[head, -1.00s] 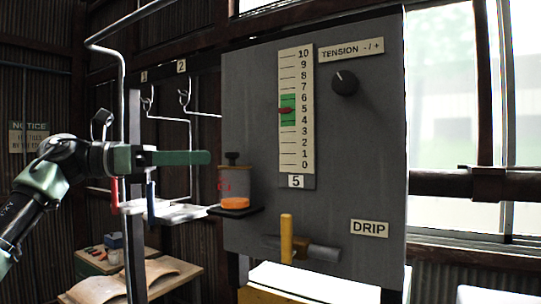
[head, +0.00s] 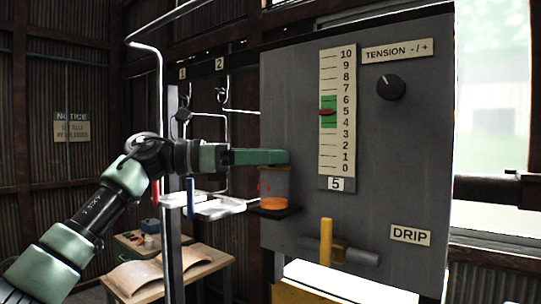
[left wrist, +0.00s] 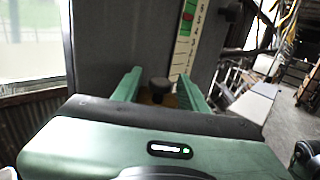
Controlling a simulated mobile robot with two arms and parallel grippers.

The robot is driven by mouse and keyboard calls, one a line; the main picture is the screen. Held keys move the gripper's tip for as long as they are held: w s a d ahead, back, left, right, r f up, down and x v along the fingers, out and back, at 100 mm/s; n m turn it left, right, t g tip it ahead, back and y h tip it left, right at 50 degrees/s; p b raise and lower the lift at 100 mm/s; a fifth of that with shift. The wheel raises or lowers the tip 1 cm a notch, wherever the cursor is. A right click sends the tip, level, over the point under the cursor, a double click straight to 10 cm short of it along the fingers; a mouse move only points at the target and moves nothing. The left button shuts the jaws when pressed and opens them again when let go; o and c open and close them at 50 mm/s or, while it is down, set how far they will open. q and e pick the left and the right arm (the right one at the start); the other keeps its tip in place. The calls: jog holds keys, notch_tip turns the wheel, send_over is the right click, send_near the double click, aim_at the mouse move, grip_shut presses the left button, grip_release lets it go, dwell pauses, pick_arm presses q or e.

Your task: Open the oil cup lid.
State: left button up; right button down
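The oil cup (head: 275,187) is a clear cylinder with orange oil at its bottom, on a dark shelf at the grey panel's left edge. In the head view my left gripper (head: 284,157) reaches in from the left level with the cup's top, and its finger hides the lid knob. The left wrist view shows the dark round lid knob (left wrist: 160,87) between my two green fingers (left wrist: 160,90). The fingers are open, with a gap on each side of the knob. The lid looks to be down on the cup. My right gripper is not in view.
The grey panel (head: 290,110) carries a 0–10 scale (head: 337,120), a tension knob (head: 390,87) and a yellow lever (head: 326,240) beside a DRIP label. Wire hangers (head: 222,95) and a metal tray (head: 213,209) are near my left arm. A wooden table stands below.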

pick_arm(q)
grip_shut()
jog(key=n+h+b, duration=0.2)
jog(key=a+r+n+t+h+b, duration=0.1)
jog(key=shift+w+n, duration=0.3)
jog(key=shift+w+a+r+n+t+h+b, duration=0.15)
jog(key=shift+n+t+h+b, duration=0.2)
jog(key=shift+n, duration=0.2)
jog(key=shift+a+r+n+t+h+b, duration=0.15)
jog(key=shift+n+t+h+b, duration=0.1)
jog(key=shift+n+t+b, duration=0.25)
jog(key=shift+w+r+n+t, duration=0.1)
jog(key=shift+r+n+t, duration=0.05)
jog(key=shift+n+t, duration=0.15)
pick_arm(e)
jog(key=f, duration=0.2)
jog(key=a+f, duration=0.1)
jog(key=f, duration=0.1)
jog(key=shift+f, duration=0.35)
pick_arm(q)
jog(key=shift+a+r, duration=0.1)
